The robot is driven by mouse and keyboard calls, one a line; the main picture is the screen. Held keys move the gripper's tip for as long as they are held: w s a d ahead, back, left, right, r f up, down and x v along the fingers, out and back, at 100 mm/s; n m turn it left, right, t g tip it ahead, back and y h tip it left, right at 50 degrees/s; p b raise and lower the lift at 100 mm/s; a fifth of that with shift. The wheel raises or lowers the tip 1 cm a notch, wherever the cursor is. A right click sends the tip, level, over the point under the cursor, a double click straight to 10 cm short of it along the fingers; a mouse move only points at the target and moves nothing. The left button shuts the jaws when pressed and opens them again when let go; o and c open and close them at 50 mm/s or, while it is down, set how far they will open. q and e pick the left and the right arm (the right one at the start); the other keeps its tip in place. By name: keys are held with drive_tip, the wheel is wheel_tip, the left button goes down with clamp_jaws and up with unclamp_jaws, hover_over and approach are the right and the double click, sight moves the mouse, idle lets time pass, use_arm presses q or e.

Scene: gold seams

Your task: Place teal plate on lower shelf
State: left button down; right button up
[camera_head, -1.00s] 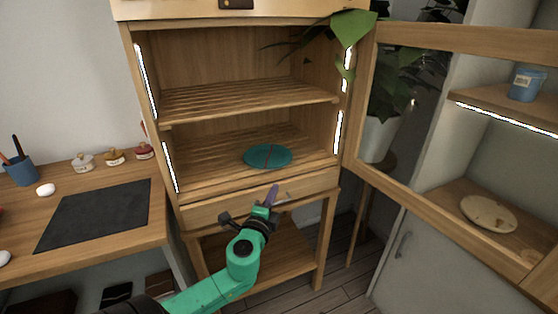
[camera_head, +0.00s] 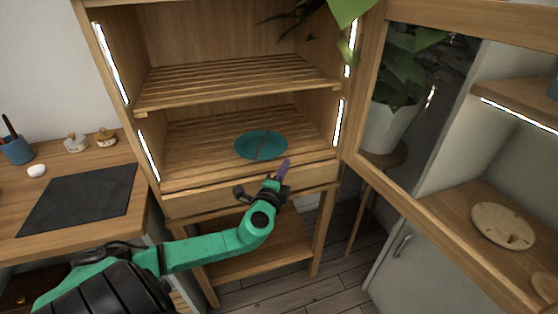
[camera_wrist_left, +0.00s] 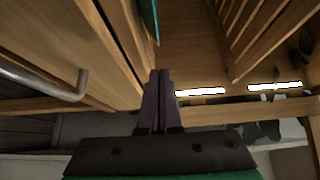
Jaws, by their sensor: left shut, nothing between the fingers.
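The teal plate (camera_head: 261,145) lies flat on the slatted lower shelf (camera_head: 200,141) of the open wooden cabinet, near the shelf's front. Gold seam-like lines cross it. My left gripper (camera_head: 284,169) is shut and empty, just in front of the shelf edge and apart from the plate. In the left wrist view its closed purple fingers (camera_wrist_left: 157,95) show with nothing between them. A sliver of the plate (camera_wrist_left: 150,18) shows at the top of that view. My right gripper is not in view.
The upper shelf (camera_head: 240,82) is bare. The glass door (camera_head: 440,211) stands open at right, with a potted plant (camera_head: 389,122) behind it. A desk with a dark mat (camera_head: 80,198) is at left. A drawer front (camera_head: 220,195) lies below the lower shelf.

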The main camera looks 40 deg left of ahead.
sight(274, 158)
use_arm(q)
drive_tip(key=a, duration=0.1)
drive_tip(key=w+a, duration=0.1)
drive_tip(key=a, duration=0.1)
drive_tip(key=shift+w, duration=0.1)
drive_tip(key=shift+w+a+f+b, duration=0.1)
drive_tip(key=shift+w+a+b, duration=0.1)
drive_tip(key=shift+a+b, duration=0.25)
drive_tip(key=shift+w+a+f+b, duration=0.1)
drive_tip(key=shift+w+a+b, duration=0.1)
drive_tip(key=shift+a+b, duration=0.25)
drive_tip(key=shift+w+a+r, duration=0.1)
drive_tip(key=shift+w+a, duration=0.05)
drive_tip(key=shift+a, duration=0.15)
drive_tip(key=shift+r, duration=0.1)
